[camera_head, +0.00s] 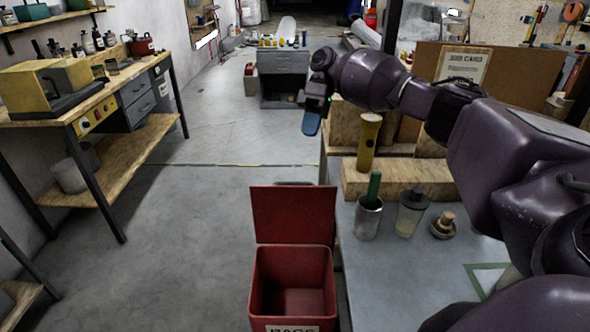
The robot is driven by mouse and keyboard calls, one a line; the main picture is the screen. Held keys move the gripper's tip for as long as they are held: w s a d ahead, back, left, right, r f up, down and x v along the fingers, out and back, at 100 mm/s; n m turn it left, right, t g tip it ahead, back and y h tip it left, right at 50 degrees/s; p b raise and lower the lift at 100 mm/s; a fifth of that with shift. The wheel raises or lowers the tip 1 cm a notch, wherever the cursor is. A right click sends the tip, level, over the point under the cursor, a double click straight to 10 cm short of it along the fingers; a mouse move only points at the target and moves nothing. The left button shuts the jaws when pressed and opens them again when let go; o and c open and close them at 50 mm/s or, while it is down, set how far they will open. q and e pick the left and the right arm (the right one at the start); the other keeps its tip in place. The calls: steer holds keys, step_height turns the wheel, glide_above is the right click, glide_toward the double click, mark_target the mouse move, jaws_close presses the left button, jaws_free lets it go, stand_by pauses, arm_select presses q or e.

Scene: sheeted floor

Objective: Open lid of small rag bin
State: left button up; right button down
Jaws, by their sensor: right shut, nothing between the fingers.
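The small red rag bin (258,285) stands at the bottom middle of the head view, with a partly visible label on its front. Its red lid (293,216) stands upright at the back edge, so the bin is open and its inside looks empty. My right gripper (311,122) is above and beyond the bin, slightly right of the lid, and apart from it. It points downward, shut with nothing held. My left gripper is not in view.
A grey table (385,285) right of the bin holds a metal cup (368,218), a jar (410,212), a yellow cylinder (368,145) and wooden blocks. A workbench (120,90) stands at the left. The floor between is clear.

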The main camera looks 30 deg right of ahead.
steer(key=w+d+f+m+t+h, duration=0.2)
steer(key=w+d+t+h, duration=0.5)
steer(key=w+t+h, duration=0.3)
steer(key=w+a+r+n+t, duration=0.2)
steer(key=w+r+n+t, duration=0.1)
steer(key=w+r+t, duration=0.4)
steer(key=s+a+r+n+t+y, duration=0.2)
steer(key=a+r+n+t+y, duration=0.3)
steer(key=a+r+n+y, duration=0.55)
steer(key=s+a+f+n+g+y, duration=0.2)
steer(key=s+a+n+g+y, duration=0.25)
steer(key=a+n, duration=0.35)
steer(key=s+a+f+n+g+h, duration=0.1)
steer(key=s+a+f+n+g, duration=0.4)
steer(key=s+f+g, duration=0.25)
steer(key=s+d+f+m+g+h, duration=0.35)
steer(key=s+d+f+h, duration=0.35)
steer(key=d+h, duration=0.45)
step_height(320, 180, down, 10)
steer(key=w+p, duration=0.1)
steer(key=shift+w+d+f+n, duration=0.15)
steer(key=shift+d+f+n, duration=0.05)
steer(key=shift+d+n, duration=0.1)
